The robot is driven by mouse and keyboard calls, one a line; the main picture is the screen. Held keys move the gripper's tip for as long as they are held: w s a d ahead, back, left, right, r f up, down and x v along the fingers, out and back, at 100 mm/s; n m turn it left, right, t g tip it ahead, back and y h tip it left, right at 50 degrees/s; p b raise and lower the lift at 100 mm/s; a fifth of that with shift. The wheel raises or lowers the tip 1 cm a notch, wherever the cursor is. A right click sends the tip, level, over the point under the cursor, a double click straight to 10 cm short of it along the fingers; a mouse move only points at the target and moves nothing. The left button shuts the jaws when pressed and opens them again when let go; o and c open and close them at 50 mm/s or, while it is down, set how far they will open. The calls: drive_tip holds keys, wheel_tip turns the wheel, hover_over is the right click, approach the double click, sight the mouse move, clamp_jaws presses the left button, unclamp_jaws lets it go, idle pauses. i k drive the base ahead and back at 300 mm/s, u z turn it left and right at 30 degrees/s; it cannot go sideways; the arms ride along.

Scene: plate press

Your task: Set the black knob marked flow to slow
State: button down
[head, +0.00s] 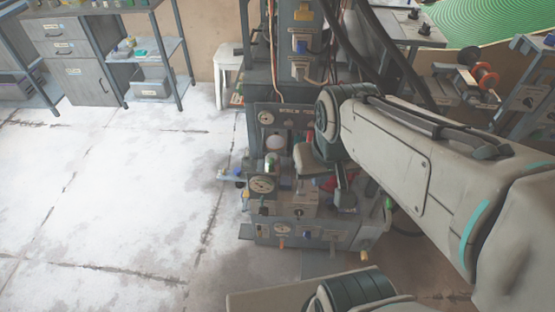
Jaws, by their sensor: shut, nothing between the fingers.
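The press machine (285,238) stands in the middle of the head view, with several small knobs, gauges and labels on its front. My arm reaches in from the right and bends down in front of the machine. My gripper (345,198) is small and partly in shadow, close to the machine's right front. It is shut and empty. My arm hides part of the machine's right side.
A grey cabinet (88,80) and a shelf (160,50) stand at the back left. A white stool (228,62) is behind the machine. A rack with an orange-edged reel (487,77) is at the right. The floor left of the machine is clear.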

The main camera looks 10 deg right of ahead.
sight(298, 213)
drive_tip(key=k, duration=1.2)
drive_tip(key=z, duration=0.3)
drive_tip(key=i, duration=0.8)
drive_tip(key=z, duration=0.6)
